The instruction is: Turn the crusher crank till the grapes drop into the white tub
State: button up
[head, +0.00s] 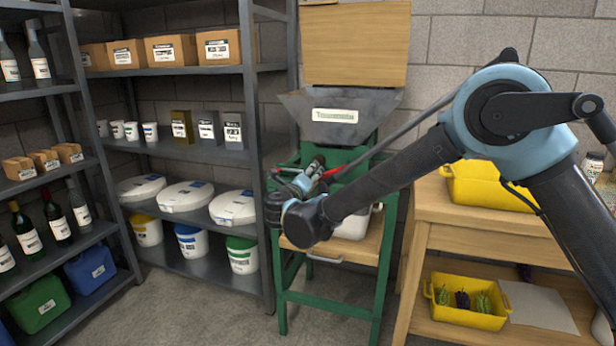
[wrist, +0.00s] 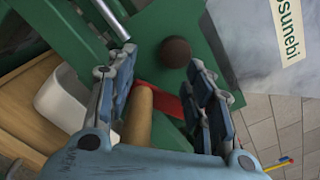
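The crusher has a grey hopper (head: 340,108) with a label, on a green stand (head: 330,300). Its red crank arm (head: 336,171) shows beside my gripper (head: 306,180). In the wrist view the tan wooden crank handle (wrist: 138,114) lies between the two fingers of my gripper (wrist: 162,68), closer to the left finger. The fingers are apart, with a gap on the right side of the handle. The red arm (wrist: 166,104) and a dark round knob (wrist: 175,52) are beyond. The white tub (head: 352,224) is under the crusher, partly hidden by my arm; the wrist view shows its rim (wrist: 62,98). No grapes show in the hopper.
A wooden board (head: 354,42) stands upright behind the hopper. A grey shelf (head: 205,262) with boxes and buckets is close on the left. A wooden bench (head: 480,236) on the right holds a yellow crate (head: 485,190). Another yellow crate (head: 470,317) sits below. Floor in front is clear.

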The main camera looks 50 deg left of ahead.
jog(key=shift+w+f, duration=0.15)
jog(key=shift+w, duration=0.05)
jog(key=shift+s, duration=0.1)
jog(key=shift+s+d, duration=0.1)
jog(key=shift+s, duration=0.1)
jog(key=v, duration=0.7)
jog(key=shift+s, duration=0.3)
